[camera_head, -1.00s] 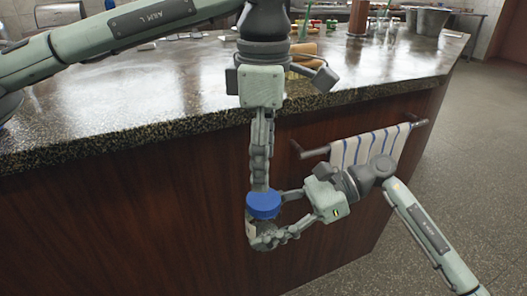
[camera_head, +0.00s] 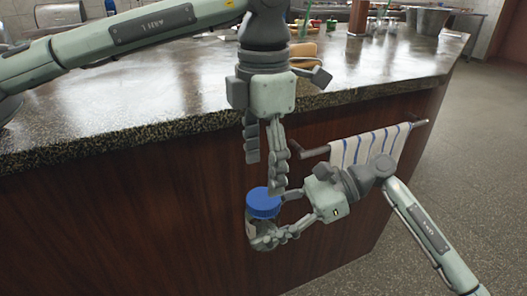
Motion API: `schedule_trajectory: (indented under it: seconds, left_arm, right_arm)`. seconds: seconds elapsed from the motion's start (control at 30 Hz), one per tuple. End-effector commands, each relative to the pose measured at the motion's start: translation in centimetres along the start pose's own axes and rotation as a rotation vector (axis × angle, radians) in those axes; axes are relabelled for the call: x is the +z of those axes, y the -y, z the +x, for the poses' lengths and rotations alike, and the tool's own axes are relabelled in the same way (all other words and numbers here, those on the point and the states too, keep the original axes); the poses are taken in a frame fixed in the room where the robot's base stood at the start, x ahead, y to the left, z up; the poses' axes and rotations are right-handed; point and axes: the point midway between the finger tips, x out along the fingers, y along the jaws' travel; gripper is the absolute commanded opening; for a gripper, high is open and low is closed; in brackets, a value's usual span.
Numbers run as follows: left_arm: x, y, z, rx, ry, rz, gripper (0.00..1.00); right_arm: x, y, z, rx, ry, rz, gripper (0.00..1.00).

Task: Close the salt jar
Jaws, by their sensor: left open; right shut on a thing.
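The salt jar (camera_head: 252,229) is held upright in front of the counter's wooden side, with its blue lid (camera_head: 263,203) sitting on its top. My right gripper (camera_head: 262,238) comes from the right and is shut on the jar's body, hiding part of it. My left gripper (camera_head: 264,174) points down just above the lid. Its fingers are spread apart and hold nothing. The right one of its fingers ends close to the lid's edge; I cannot tell whether it touches. How tightly the lid sits cannot be seen.
The stone counter (camera_head: 150,105) runs across behind the grippers, its front edge close behind my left gripper. A striped towel (camera_head: 365,150) hangs on a rail (camera_head: 318,152) near my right arm. Jars and utensils stand at the counter's back. The floor (camera_head: 470,180) at right is clear.

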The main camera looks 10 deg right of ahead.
Motion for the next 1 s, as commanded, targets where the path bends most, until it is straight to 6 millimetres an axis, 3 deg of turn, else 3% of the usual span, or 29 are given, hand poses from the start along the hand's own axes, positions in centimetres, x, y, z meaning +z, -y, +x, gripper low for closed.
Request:
schedule_trajectory:
  seconds: [0.33,0.77,1.0]
  left_arm:
    - [-0.1,0.0,4.9,0.0,-0.001,-0.001,0.67]
    - [0.0,0.0,5.8,0.0,0.001,0.0,0.67]
    - [0.0,0.0,5.8,0.0,0.001,0.0,0.37]
  right_arm:
    - [0.1,0.0,0.0,0.0,0.001,-0.001,0.0]
    - [0.1,0.0,0.0,-0.001,0.001,-0.001,0.0]
    - [0.1,0.0,0.0,0.0,0.001,-0.001,0.0]
